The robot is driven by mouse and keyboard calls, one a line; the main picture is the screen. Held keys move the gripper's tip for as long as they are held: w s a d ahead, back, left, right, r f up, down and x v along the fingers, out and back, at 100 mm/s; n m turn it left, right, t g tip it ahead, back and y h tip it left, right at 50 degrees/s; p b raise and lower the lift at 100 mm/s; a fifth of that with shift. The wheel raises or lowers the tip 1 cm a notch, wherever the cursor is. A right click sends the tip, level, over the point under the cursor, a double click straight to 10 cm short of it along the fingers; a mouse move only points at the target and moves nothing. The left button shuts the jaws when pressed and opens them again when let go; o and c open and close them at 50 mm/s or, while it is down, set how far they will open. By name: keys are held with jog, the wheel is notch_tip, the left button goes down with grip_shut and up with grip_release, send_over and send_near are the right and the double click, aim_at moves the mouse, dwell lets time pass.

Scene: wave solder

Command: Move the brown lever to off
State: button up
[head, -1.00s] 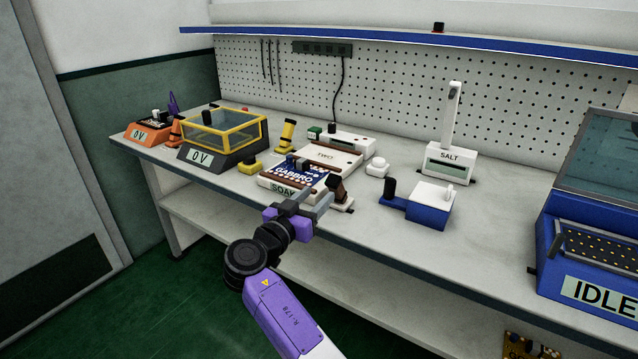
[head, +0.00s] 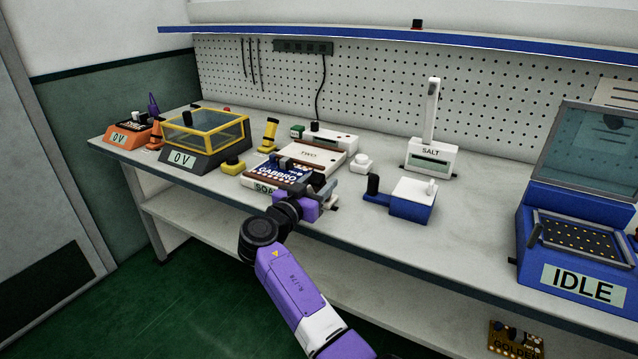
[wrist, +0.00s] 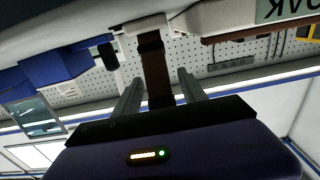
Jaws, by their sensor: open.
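The brown lever (wrist: 157,70) stands out from a small white base (wrist: 146,27) in the wrist view, which looks upside down. My gripper (wrist: 159,78) is open, with one grey finger on each side of the lever. I see small gaps between the fingers and the lever, so contact is not clear. In the head view, my gripper (head: 318,187) is at the table's front edge, beside the SOAK unit (head: 262,188), and hides most of the lever. I cannot read any on or off mark by the lever.
A blue box with a black handle (head: 410,206) stands just right of my gripper. A white SALT unit (head: 431,160) is behind it. The blue IDLE machine (head: 580,285) is far right. A yellow-framed 0V box (head: 205,150) is left. The table between SALT and IDLE is clear.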

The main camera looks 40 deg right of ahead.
grip_shut()
dwell(1.4)
